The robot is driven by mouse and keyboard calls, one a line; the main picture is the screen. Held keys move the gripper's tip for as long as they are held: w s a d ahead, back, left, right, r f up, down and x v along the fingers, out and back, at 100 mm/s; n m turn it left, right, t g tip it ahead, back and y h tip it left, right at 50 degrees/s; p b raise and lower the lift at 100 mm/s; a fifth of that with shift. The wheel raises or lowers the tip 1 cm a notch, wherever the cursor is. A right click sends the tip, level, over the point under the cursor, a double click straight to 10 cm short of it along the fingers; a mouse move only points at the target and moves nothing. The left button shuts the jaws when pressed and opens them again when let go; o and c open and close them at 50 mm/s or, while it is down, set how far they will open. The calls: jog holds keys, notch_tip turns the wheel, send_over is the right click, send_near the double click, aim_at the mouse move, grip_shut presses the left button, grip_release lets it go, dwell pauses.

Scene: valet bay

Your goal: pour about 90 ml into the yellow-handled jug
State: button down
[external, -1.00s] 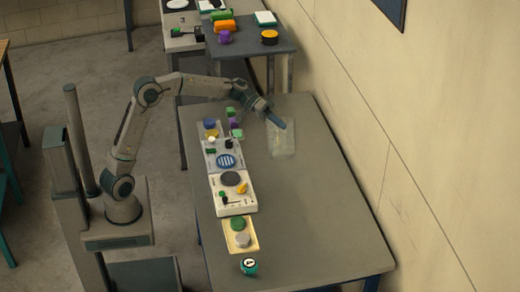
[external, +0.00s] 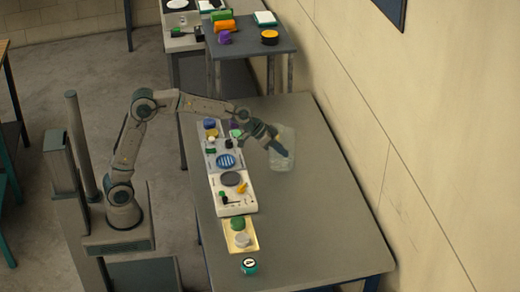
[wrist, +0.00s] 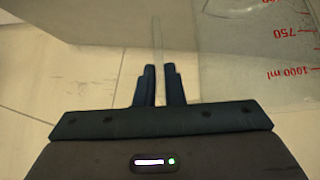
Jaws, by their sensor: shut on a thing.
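A large clear jug (external: 284,163) stands out at the right of my arm in the external view. In the wrist view its clear wall (wrist: 285,100) carries red marks, including 750 and 1000 ml. My gripper (external: 280,148) is shut on a thin clear upright strip (wrist: 158,40), apparently the jug's handle; the fingers (wrist: 160,85) show on both sides of it. I cannot tell the liquid level or whether the jug touches the table. A yellow piece (external: 242,187) shows beside a dark disc on a white unit; I cannot make out a yellow-handled jug for sure.
The white unit (external: 236,204) and a unit with a striped blue disc (external: 226,161) stand along the grey table's (external: 310,230) left side. Near the front are a yellow tray (external: 240,249) and a small teal round thing (external: 249,266). The table's right half is clear; a wall runs beside it.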

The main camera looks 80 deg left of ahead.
jog(key=shift+d+f+m+y+p, duration=0.4)
jog(key=shift+d+f+y+p, duration=0.55)
jog(key=shift+p, duration=0.5)
jog(key=shift+d+f+y+p, duration=0.2)
jog(key=shift+f+y+p, duration=0.15)
jog(key=shift+f+p, duration=0.35)
jog(key=shift+d, duration=0.1)
